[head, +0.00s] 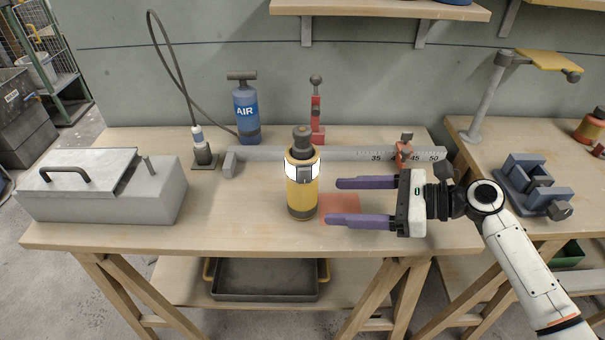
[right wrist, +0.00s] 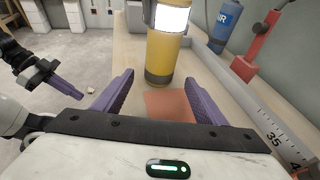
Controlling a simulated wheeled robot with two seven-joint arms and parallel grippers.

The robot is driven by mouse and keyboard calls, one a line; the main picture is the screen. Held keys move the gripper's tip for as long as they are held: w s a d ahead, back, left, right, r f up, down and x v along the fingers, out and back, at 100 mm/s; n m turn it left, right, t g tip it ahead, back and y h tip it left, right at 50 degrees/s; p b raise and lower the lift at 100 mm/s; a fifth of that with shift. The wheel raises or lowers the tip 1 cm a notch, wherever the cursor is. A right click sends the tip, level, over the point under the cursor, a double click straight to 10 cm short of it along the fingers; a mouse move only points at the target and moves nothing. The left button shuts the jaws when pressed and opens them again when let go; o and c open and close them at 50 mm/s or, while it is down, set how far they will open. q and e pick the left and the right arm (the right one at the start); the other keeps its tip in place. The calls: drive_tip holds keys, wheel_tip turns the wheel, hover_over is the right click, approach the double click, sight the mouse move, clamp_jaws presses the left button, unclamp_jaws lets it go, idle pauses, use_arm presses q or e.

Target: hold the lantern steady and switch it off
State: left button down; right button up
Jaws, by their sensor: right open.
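The lantern (head: 302,202) stands upright on the workbench, a yellow cylinder with a dark base, a dark top and a bright white band that looks lit. In the right wrist view its yellow body (right wrist: 167,55) stands just beyond the fingertips, its top cut off. My right gripper (head: 333,201) is open and empty, its purple fingers pointing left at the lantern from the right, apart from it. My left gripper (right wrist: 66,84) shows only at the left of the right wrist view, away from the lantern; I cannot tell its opening.
An orange-red square (head: 340,209) lies flat beside the lantern, under my right fingers. A grey measuring rail (head: 275,154) runs behind it, with a red upright clamp (head: 316,115) and a blue AIR bottle (head: 246,112). A grey metal box (head: 105,190) stands left. The bench front is clear.

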sight(313, 200)
drive_tip(key=b+x, duration=0.2)
drive_tip(key=x, duration=0.2)
drive_tip(key=shift+f, duration=0.2)
drive_tip(key=x, duration=0.2)
drive_tip(key=p+x, duration=0.1)
drive_tip(key=shift+a+r, duration=0.1)
drive_tip(key=shift+r, duration=0.15)
drive_tip(key=shift+w+a+f, duration=0.15)
drive_tip(key=shift+a+f, duration=0.05)
drive_tip(key=shift+a, duration=0.3)
drive_tip(key=shift+f, duration=0.1)
